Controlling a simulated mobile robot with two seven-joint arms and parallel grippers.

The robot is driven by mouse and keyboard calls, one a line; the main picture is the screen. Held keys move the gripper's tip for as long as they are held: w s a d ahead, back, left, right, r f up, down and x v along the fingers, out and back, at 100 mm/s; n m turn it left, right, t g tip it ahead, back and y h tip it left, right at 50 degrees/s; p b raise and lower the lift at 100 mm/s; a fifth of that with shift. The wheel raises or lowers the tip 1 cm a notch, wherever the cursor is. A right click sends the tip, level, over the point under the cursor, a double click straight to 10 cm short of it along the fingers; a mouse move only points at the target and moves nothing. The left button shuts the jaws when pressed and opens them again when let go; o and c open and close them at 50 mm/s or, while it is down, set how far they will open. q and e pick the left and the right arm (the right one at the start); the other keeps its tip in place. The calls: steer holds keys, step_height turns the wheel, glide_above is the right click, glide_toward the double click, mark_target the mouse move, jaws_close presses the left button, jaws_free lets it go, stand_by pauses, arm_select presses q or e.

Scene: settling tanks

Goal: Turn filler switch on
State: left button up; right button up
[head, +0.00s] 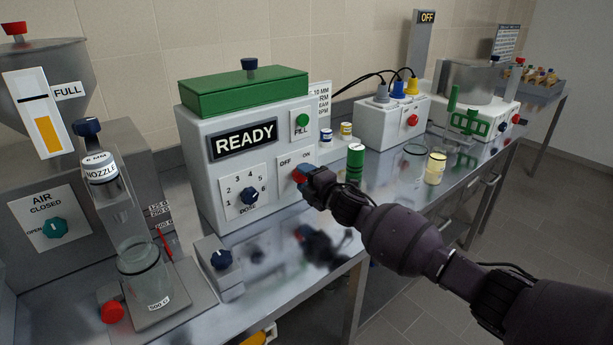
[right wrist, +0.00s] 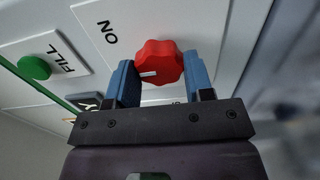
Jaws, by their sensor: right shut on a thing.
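The filler (head: 203,178) is a white box with a green lid, and its display (head: 245,139) reads READY. Its switch is a red lobed knob (right wrist: 165,54) on a pale plate marked OFF and ON. My right gripper (right wrist: 157,68) is shut on this knob, one blue finger on each side. In the right wrist view the knob's white mark points left, and ON stands to its upper left; the OFF label is hidden. In the head view the gripper (head: 304,176) covers most of the knob. My left gripper is not in view.
A green FILL button (head: 302,120) sits above the switch and a dark DOSE knob (head: 249,196) to its left. A green-labelled jar (head: 355,163) and a yellow jar (head: 436,169) stand right of the filler. A glass beaker (head: 147,279) stands under the nozzle at left.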

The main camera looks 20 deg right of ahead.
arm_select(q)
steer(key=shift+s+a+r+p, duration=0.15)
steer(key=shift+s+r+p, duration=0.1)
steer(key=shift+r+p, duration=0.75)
arm_select(e)
steer(key=m, duration=0.7)
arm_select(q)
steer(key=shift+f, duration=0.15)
arm_select(e)
steer(key=o, duration=0.9)
arm_select(q)
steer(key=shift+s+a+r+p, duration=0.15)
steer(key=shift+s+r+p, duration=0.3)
steer(key=shift+p, duration=0.7)
arm_select(e)
steer(key=v, duration=1.1)
